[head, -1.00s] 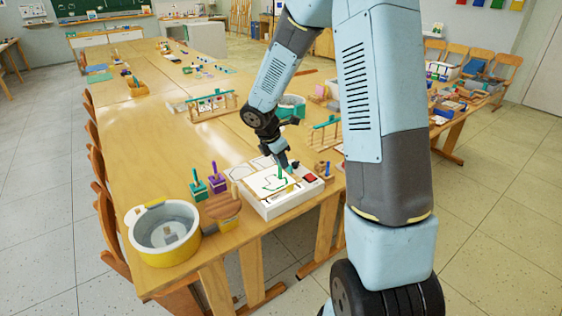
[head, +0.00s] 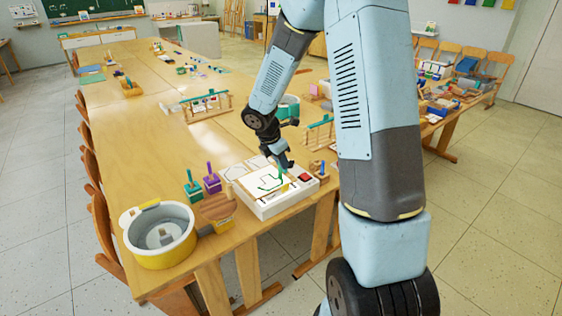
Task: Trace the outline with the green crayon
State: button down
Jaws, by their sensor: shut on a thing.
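A white box (head: 268,209) stands near the table's right front edge, with a white drawing sheet (head: 258,178) on its top. A dark green line (head: 266,188) with bends shows on the sheet. My gripper (head: 284,163) is shut on the green crayon (head: 281,171), above the right, far part of the sheet. The crayon points down toward the sheet. I cannot tell whether its tip touches the paper. The gripper's fingers partly hide the crayon and the sheet's far right corner.
Wooden racks (head: 200,104) stand farther back. The table's middle is clear.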

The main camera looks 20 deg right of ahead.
jog(key=shift+f, duration=1.45)
dwell(0.5)
jog(key=shift+r, duration=0.1)
dwell(0.5)
jog(key=shift+r, duration=1.95)
